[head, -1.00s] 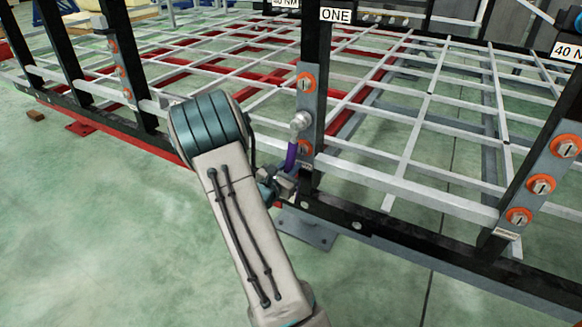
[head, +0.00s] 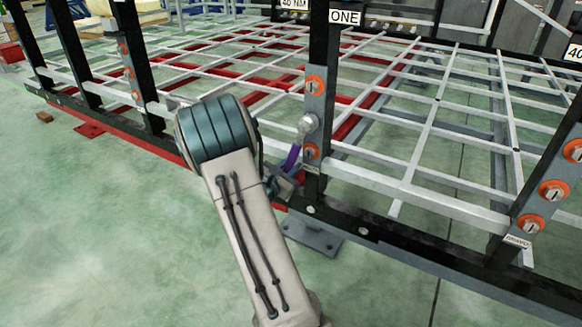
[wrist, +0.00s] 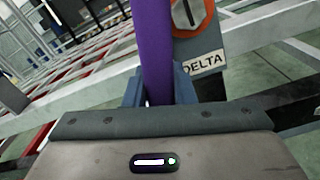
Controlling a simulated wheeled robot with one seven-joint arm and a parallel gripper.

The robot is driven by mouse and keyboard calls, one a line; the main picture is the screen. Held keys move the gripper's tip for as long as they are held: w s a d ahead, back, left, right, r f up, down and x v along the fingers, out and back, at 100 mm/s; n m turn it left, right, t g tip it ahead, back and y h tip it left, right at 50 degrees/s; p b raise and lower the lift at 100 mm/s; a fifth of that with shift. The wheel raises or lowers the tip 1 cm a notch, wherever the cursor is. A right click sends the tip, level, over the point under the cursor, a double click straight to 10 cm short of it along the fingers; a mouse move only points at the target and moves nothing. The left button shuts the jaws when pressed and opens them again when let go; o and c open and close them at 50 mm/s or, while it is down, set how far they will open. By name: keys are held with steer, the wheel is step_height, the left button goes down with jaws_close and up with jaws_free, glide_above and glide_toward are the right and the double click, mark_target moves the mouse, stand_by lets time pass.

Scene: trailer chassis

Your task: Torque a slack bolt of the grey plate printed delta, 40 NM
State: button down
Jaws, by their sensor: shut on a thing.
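The grey delta plate (head: 325,102) is fixed to a black upright near the middle of the head view. Its DELTA label (wrist: 204,63) shows in the wrist view. An orange-ringed bolt (head: 315,84) is at its top and another (head: 311,151) lower down. The wrench's silver head (head: 307,123) is at the middle position and covers whatever bolt is there. My gripper (wrist: 160,90) is shut on the purple wrench handle (wrist: 155,45), below and left of the plate. In the head view the handle (head: 292,158) slopes down-left into my gripper, partly hidden by my arm.
Another grey plate with several orange bolts (head: 553,190) and a BRAVO label stands at the right. Pale crossbars (head: 420,196) run behind the uprights. A dark lower rail (head: 400,248) and foot plate (head: 312,235) lie below.

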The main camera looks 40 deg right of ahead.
steer(key=shift+w+r, duration=0.1)
steer(key=shift+w, duration=0.05)
steer(key=shift+w+a+r+m+b, duration=0.2)
steer(key=shift+w+m+b, duration=0.2)
steer(key=shift+m, duration=0.05)
steer(key=shift+w+a+r+m+b, duration=0.15)
steer(key=shift+w+a+m+b, duration=0.05)
steer(key=shift+w+m+b, duration=0.2)
steer(key=shift+w+r, duration=0.1)
steer(key=shift+w+m, duration=0.1)
steer(key=shift+m, duration=0.15)
steer(key=shift+w+a+r+m+b, duration=0.25)
steer(key=shift+w+r+m+b, duration=0.05)
steer(key=shift+w+r+b, duration=0.05)
steer(key=shift+s+d+f, duration=0.15)
steer(key=shift+s+f, duration=0.05)
steer(key=shift+s, duration=0.1)
stand_by(0.3)
